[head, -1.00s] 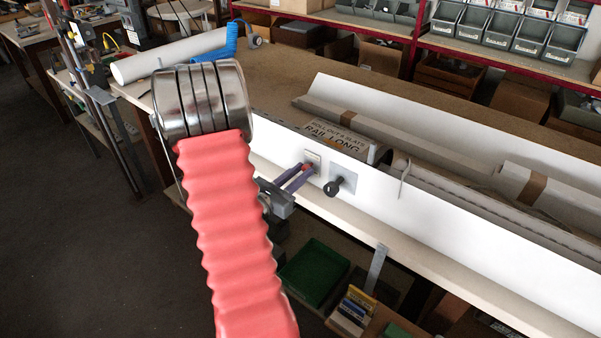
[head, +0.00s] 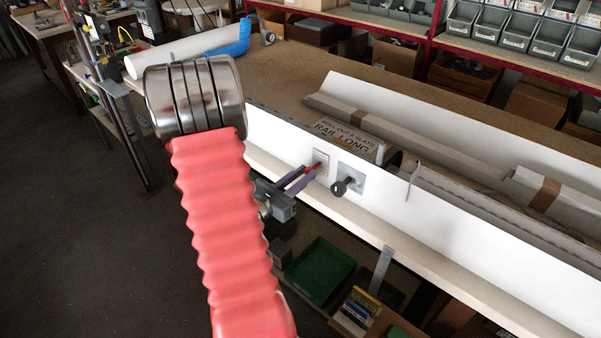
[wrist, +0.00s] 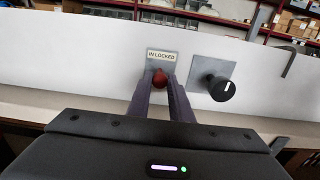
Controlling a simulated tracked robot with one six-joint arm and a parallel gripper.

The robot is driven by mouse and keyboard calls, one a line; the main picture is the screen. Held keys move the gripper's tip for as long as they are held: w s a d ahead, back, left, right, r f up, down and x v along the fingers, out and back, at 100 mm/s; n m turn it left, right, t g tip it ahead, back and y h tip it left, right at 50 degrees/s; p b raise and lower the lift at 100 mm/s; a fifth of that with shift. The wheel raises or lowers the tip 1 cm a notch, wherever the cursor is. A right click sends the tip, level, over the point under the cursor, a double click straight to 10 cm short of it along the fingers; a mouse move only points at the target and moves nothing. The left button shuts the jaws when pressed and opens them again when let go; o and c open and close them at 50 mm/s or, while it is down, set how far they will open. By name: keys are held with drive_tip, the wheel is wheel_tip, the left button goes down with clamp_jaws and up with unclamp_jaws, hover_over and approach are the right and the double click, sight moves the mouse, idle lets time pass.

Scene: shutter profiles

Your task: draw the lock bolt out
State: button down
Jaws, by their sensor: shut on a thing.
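The lock bolt has a red knob (head: 314,168), also in the wrist view (wrist: 159,80). It is in front of a small plate (head: 321,156) on the white profile's face; in the wrist view the plate's label reads "IN LOCKED" (wrist: 161,56). My gripper (head: 308,175) has its purple-grey fingers closed on the red bolt; in the wrist view the fingers (wrist: 159,88) flank the knob from both sides. Red shows between the fingertips and the plate. How far the bolt's hidden shaft reaches into the profile cannot be seen.
A black knob (head: 341,187) on a grey plate sits just right of the bolt; it also shows in the wrist view (wrist: 222,88). The long white profile (head: 480,234) lies along the bench.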

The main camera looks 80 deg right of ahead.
drive_tip(key=shift+s+a+f, duration=0.1)
drive_tip(key=shift+a, duration=0.15)
drive_tip(key=c, duration=1.9)
unclamp_jaws()
drive_tip(key=o, duration=0.3)
drive_tip(key=shift+v, duration=6.9)
